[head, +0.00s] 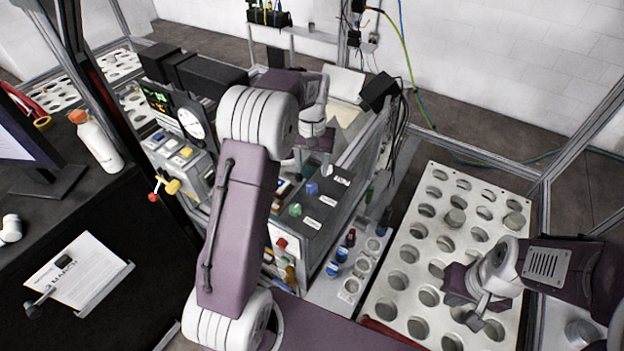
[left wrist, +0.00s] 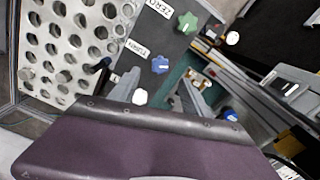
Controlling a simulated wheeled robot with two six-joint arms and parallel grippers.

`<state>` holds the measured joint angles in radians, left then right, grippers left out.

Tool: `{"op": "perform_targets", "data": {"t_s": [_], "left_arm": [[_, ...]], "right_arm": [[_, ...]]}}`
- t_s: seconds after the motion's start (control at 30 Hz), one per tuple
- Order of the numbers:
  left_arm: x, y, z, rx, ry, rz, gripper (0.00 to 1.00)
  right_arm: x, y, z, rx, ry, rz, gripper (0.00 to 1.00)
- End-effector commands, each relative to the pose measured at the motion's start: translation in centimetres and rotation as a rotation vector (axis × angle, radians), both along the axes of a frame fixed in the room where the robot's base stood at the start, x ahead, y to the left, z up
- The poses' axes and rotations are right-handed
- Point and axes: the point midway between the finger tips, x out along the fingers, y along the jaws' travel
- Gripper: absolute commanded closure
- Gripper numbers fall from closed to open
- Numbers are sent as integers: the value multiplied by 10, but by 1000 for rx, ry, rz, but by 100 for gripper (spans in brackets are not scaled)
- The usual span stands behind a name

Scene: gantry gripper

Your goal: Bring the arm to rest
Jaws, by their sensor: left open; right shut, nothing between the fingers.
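My left arm (head: 238,215) is raised in the middle of the head view, bent at its top joint. Its gripper (head: 313,160) points down above the dark control panel with colored knobs, and its fingertips are partly hidden. In the left wrist view my left gripper (left wrist: 165,82) is open and empty, with two grey fingers apart over the panel. My right arm comes in from the right of the head view. Its gripper (head: 474,312) is shut and empty above the white perforated plate.
The control panel (head: 325,208) has green and blue knobs and labels. The perforated plate (head: 408,232) has several round holes, some holding grey cylinders. A narrow rack (head: 352,284) holds small bottles. Metal frame posts stand around. A bottle (head: 97,143) and a clipboard (head: 82,272) are on the left desk.

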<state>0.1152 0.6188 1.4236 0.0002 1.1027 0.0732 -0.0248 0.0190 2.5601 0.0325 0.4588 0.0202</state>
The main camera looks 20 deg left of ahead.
Motion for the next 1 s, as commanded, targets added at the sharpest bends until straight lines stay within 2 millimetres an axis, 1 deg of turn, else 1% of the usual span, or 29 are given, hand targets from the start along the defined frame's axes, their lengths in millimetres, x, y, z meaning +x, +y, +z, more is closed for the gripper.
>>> {"op": "perform_targets", "data": {"t_s": [0.07,0.17,0.53,0.63,0.67,0.77,0.9,0.97,1.0], "left_arm": [[0,0,7,0,-1,0,44],[-1,0,11,0,1,0,44],[0,0,11,0,1,0,44],[-4,-2,11,1,-6,-5,44],[-7,-4,11,1,-10,-10,44],[-28,-13,7,5,-44,-40,44],[-73,-29,-2,12,-115,-93,44],[-92,-34,-7,14,-141,-114,44],[-104,-37,-10,16,-156,-127,44]], "right_arm": [[0,0,-2,0,0,0,100],[0,0,-2,0,0,0,100],[0,0,-1,0,0,0,100],[0,0,-1,0,0,0,100],[0,0,-1,0,0,0,100],[0,0,-1,0,0,0,100],[0,0,-1,0,0,0,100],[0,0,-1,0,0,0,100],[0,0,-1,0,0,0,100]]}}
